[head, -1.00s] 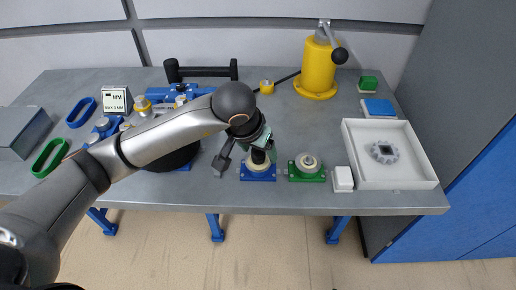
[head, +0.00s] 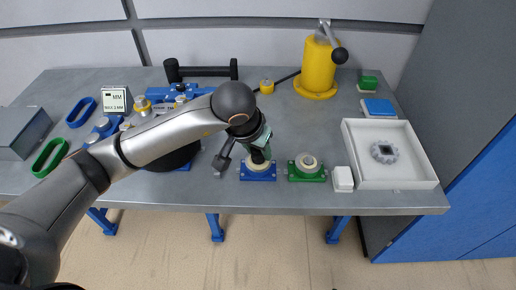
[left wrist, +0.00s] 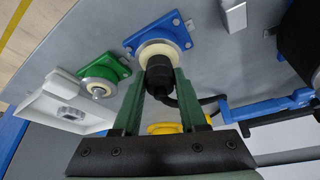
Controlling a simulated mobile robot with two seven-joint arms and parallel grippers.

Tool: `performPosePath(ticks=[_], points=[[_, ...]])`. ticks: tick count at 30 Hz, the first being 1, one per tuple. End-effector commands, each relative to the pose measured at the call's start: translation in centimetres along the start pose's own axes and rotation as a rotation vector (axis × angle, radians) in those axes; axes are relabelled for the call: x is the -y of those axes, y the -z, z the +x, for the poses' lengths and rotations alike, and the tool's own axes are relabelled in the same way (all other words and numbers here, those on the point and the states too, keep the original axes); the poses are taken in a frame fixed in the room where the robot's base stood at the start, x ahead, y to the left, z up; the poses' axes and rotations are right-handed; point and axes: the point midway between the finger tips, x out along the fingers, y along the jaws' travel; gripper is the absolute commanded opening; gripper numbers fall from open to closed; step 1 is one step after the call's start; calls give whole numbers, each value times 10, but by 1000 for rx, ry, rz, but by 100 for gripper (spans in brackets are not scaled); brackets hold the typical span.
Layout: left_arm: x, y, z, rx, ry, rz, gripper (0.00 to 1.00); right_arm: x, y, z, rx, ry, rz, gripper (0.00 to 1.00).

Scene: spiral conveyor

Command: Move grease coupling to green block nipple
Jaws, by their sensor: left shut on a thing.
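The black grease coupling (left wrist: 159,76) is between the green fingers of my left gripper (left wrist: 160,85), which is shut on it. It is at the cream ring of the blue block (left wrist: 185,32); I cannot tell whether it touches the nipple. In the head view my left gripper (head: 262,146) is right above the blue block (head: 258,174), pointing down. The green block (head: 307,175) is just right of it, with a cream ring and a bare metal nipple (left wrist: 98,92) on top. My right gripper is not in view.
A white box (head: 338,179) and a white tray (head: 428,180) with a grey gear part stand right of the green block. A yellow pump (head: 318,68) with a lever stands behind, with a black hose (left wrist: 207,100) nearby. The table's front edge is close to both blocks.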

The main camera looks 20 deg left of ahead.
Motion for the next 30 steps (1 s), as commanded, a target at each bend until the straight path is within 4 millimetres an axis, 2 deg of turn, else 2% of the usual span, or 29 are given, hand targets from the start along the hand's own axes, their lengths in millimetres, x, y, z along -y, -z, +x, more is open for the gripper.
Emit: performPosePath(ticks=[1,5,6,17,30], points=[[0,0,0,-1,0,0,15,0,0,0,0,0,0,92],[0,0,0,-1,0,0,1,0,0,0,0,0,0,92],[0,0,0,-1,0,0,0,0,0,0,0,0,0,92],[0,1,-2,-2,0,0,0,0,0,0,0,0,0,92],[0,8,-18,-3,0,0,0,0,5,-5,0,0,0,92]])
